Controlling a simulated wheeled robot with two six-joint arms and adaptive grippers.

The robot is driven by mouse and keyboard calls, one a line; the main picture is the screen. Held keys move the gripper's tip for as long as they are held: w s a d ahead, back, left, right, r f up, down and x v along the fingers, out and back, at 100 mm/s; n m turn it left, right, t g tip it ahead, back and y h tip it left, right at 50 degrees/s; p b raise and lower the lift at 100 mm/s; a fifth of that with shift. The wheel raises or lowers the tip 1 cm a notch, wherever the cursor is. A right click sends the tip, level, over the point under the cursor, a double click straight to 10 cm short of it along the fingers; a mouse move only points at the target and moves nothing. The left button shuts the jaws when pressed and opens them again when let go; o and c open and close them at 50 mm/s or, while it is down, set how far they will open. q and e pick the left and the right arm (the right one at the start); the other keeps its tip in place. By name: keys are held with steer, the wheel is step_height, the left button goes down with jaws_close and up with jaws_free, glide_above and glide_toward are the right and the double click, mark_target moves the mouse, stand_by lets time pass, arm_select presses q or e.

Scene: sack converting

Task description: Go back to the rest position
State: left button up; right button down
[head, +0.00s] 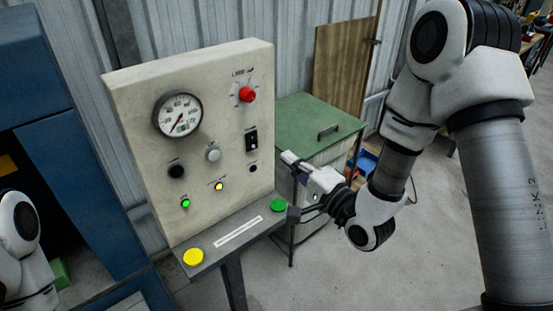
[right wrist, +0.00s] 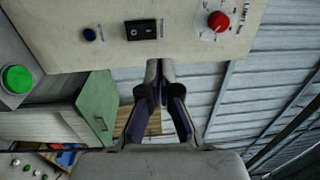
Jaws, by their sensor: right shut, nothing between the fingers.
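The control panel (head: 215,125) is a cream box with a round gauge (head: 178,114), a red knob (head: 246,94), a black rocker switch (head: 251,139) and small lit green and yellow lamps. My right gripper (head: 287,158) is shut and empty, just right of the panel's right edge. In the right wrist view its fingers (right wrist: 160,68) meet, with their tips by the panel's edge near the rocker switch (right wrist: 140,30) and red knob (right wrist: 218,21). I cannot tell whether they touch the panel. Part of my left arm shows at the lower left; its gripper is out of view.
A sloped ledge below the panel carries a yellow button (head: 193,257) and a green button (head: 278,205). A green-topped cabinet (head: 318,124) stands behind my right gripper. A blue machine frame (head: 75,190) is at the left. Open floor (head: 400,275) lies at the lower right.

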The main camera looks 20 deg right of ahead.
steer(key=s+f+n+g+h, duration=0.1)
steer(key=s+f+g, duration=0.4)
steer(key=f, duration=0.7)
steer(key=s+f+n+g+h, duration=0.1)
steer(key=s+f+g, duration=0.35)
steer(key=f, duration=0.85)
steer(key=s+d+f+n+g+h, duration=0.2)
steer(key=s+f+n+g, duration=0.2)
steer(key=s, duration=0.6)
steer(key=s+d+f+n+g+h, duration=0.2)
steer(key=s+f+n+g, duration=0.2)
steer(key=s+f+n, duration=0.3)
steer(key=s+f, duration=0.1)
steer(key=s, duration=0.2)
steer(key=shift+s+d+n, duration=0.15)
steer(key=shift+s+n, duration=0.05)
steer(key=shift+n, duration=0.1)
